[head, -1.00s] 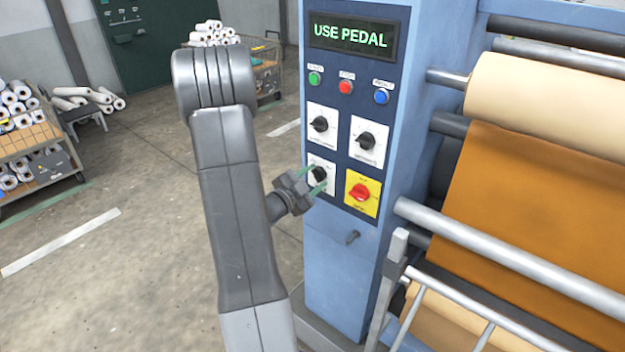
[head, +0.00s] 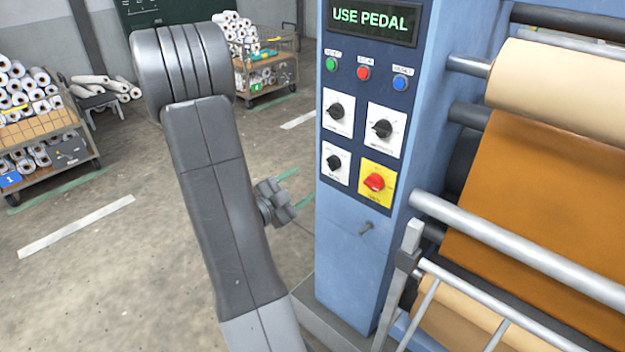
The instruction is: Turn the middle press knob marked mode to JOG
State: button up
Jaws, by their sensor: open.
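The press panel carries a black upper-left knob (head: 337,111), a black upper-right knob (head: 382,128), a black lower-left knob (head: 334,162) and a red knob on a yellow plate (head: 374,182). The knob labels are too small to read, so I cannot tell which is marked mode or where its pointer stands. My gripper (head: 299,188) is open and empty, left of the panel and apart from it, nearest the lower-left knob. Its thin greenish fingers point toward the panel. My arm hides part of the gripper's wrist.
A display (head: 375,18) reads USE PEDAL above green, red and blue buttons (head: 364,73). Rollers with an orange sheet (head: 545,180) and a metal rail (head: 520,262) stand to the right. Carts of rolls (head: 45,135) stand back left. Floor left of the press is clear.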

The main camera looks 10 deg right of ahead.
aim_at(329, 165)
jog(key=shift+v, duration=1.4)
jog(key=p+x, duration=0.2)
jog(key=x, duration=1.2)
jog(key=shift+a, duration=0.1)
jog(key=shift+s+a, duration=0.1)
